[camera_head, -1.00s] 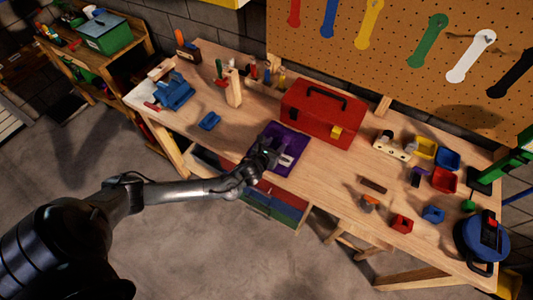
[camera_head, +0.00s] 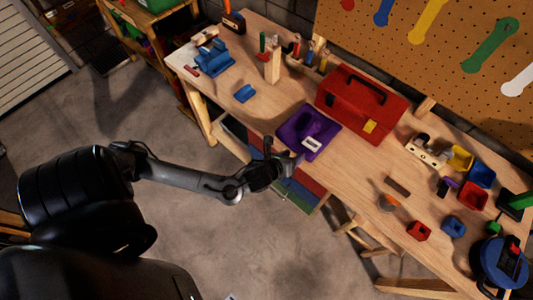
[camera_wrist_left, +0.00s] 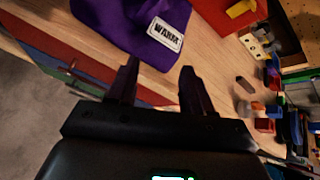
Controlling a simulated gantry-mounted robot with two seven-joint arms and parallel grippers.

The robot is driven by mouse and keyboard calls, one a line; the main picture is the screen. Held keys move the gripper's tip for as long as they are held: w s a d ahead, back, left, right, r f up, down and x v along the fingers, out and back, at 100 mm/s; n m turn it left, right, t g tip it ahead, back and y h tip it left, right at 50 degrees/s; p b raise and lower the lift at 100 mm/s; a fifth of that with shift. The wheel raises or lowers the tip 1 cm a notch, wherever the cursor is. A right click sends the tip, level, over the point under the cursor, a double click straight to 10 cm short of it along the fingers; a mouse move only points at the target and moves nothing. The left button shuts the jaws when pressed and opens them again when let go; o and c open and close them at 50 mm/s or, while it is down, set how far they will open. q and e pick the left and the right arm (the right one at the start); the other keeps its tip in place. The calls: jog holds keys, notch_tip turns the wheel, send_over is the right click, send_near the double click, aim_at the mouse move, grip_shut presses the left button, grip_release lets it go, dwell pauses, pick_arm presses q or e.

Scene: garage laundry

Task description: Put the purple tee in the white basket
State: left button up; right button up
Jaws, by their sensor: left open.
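The purple tee (camera_head: 293,127) lies folded on the workbench in front of the red toolbox, with a white label on it. It also shows at the top of the left wrist view (camera_wrist_left: 120,22). My left gripper (camera_head: 291,161) is at the bench's front edge, just short of the tee on its near side. In the left wrist view its two fingers (camera_wrist_left: 157,78) are apart with nothing between them, and the tee lies beyond their tips. My right gripper is not in view. No white basket shows in either view.
The red toolbox (camera_head: 360,104) stands right behind the tee. A blue block (camera_head: 244,93) and a blue vise (camera_head: 209,60) are to the left. Small coloured bins (camera_head: 472,194) and a blue round container (camera_head: 498,262) crowd the right end. Drawers (camera_head: 297,193) sit below the bench edge.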

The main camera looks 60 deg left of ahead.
pick_arm(q)
jog(key=s+d+r+n+g+h, duration=0.1)
jog(key=s+d+n, duration=0.3)
jog(key=n, duration=0.5)
jog(key=s+d+r+n+g+h, duration=0.1)
jog(key=s+d+n+g+h, duration=0.1)
jog(key=s+d+n+g, duration=0.2)
jog(key=s+d+n, duration=0.1)
jog(key=s+n, duration=0.2)
jog(key=n, duration=0.2)
jog(key=shift+d+r, duration=0.15)
jog(key=shift+d, duration=0.1)
jog(key=shift+o, duration=0.8)
jog(key=s+n, duration=0.1)
jog(key=n, duration=0.1)
jog(key=s+r+n+g, duration=0.1)
jog(key=s+n, duration=0.1)
jog(key=s+r+n+g, duration=0.1)
jog(key=s+n, duration=0.1)
jog(key=shift+a+n, duration=0.35)
jog(key=shift+n, duration=0.05)
jog(key=shift+o, duration=1.2)
jog(key=shift+s+a+n, duration=0.1)
jog(key=shift+s+n, duration=0.15)
jog(key=shift+n, duration=0.05)
jog(key=o, duration=0.5)
jog(key=shift+s, duration=0.15)
